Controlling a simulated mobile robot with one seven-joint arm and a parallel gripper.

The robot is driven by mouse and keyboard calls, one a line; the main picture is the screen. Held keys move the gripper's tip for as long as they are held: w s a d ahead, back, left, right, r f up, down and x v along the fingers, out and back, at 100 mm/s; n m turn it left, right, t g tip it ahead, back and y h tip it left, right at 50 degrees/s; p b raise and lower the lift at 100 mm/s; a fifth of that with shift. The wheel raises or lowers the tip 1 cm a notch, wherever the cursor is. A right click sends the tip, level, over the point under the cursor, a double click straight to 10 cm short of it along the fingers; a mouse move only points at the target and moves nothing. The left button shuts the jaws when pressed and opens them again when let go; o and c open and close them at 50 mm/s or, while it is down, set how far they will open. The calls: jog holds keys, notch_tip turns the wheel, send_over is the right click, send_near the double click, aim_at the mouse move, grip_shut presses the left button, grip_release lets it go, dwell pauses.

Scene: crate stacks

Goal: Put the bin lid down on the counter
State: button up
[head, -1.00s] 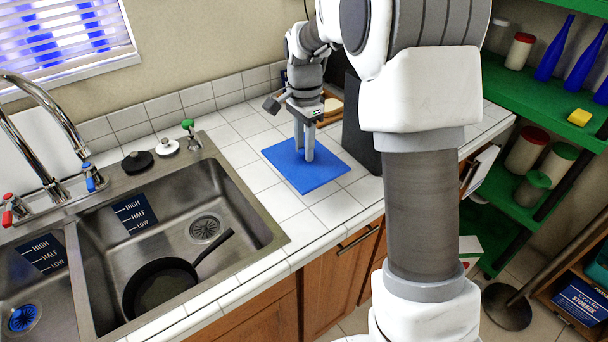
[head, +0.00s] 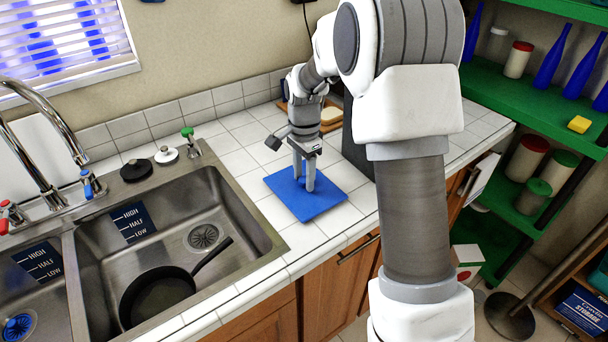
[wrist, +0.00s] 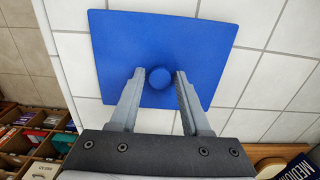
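The bin lid is a flat blue square plate (head: 320,203) with a round knob in its middle, level at the white tiled counter (head: 238,162), right of the sink. I cannot tell whether its underside touches the tiles. My gripper (head: 304,190) points down from above, with its two fingers close around the lid's knob. The wrist view shows the knob (wrist: 160,78) between the fingertips (wrist: 160,75), with the lid (wrist: 210,45) spread out beyond them. The knob's contact with the fingers is hard to make out.
The steel sink (head: 265,235) with a dark pan (head: 155,295) lies left of the lid. Bread on a board (head: 330,115) and a dark upright panel (head: 356,140) stand behind and to the right. A green shelf (head: 500,100) with bottles and jars is farther right.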

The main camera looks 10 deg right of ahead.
aim_at(304, 180)
jog(key=shift+o, duration=0.8)
notch_tip(304, 180, up, 12)
jog(key=p, duration=0.2)
jog(key=s+r+n+t, duration=0.1)
jog(key=s+r+n, duration=0.25)
jog(key=s, duration=0.25)
jog(key=s+r+n+t, duration=0.2)
jog(key=s+r+n, duration=0.1)
jog(key=s+r, duration=0.3)
jog(key=s+f+n+t, duration=0.2)
jog(key=s+n, duration=0.5)
jog(key=s, duration=0.8)
jog(key=shift+s+f+t, duration=0.2)
jog(key=shift+f+t, duration=0.1)
jog(key=shift+f, duration=0.15)
jog(key=shift+r, duration=0.1)
